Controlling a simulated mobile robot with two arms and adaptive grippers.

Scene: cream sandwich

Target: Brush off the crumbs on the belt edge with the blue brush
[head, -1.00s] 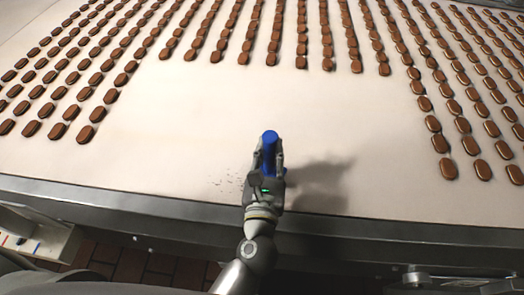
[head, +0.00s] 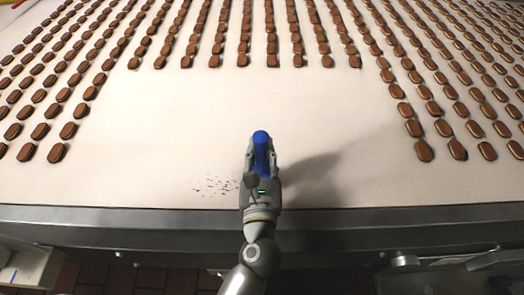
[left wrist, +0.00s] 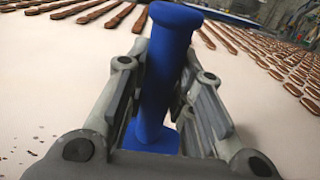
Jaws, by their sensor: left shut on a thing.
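My left gripper (head: 262,165) is shut on the blue brush (head: 261,138), above the near part of the pale belt (head: 330,110). In the left wrist view the brush's blue handle (left wrist: 168,70) stands between the two fingers of my left gripper (left wrist: 160,95), with a wider blue part at its lower end. The bristles are hidden. Dark crumbs (head: 215,185) lie scattered near the belt's front edge, just left of the gripper. A few crumbs (left wrist: 12,153) also show at the lower left in the left wrist view. My right gripper is not in view.
Rows of brown biscuits (head: 325,60) cover the belt at the back and both sides. The belt's middle is clear around the gripper. A grey metal rail (head: 130,217) runs along the near edge, with a brown tiled floor (head: 135,278) below.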

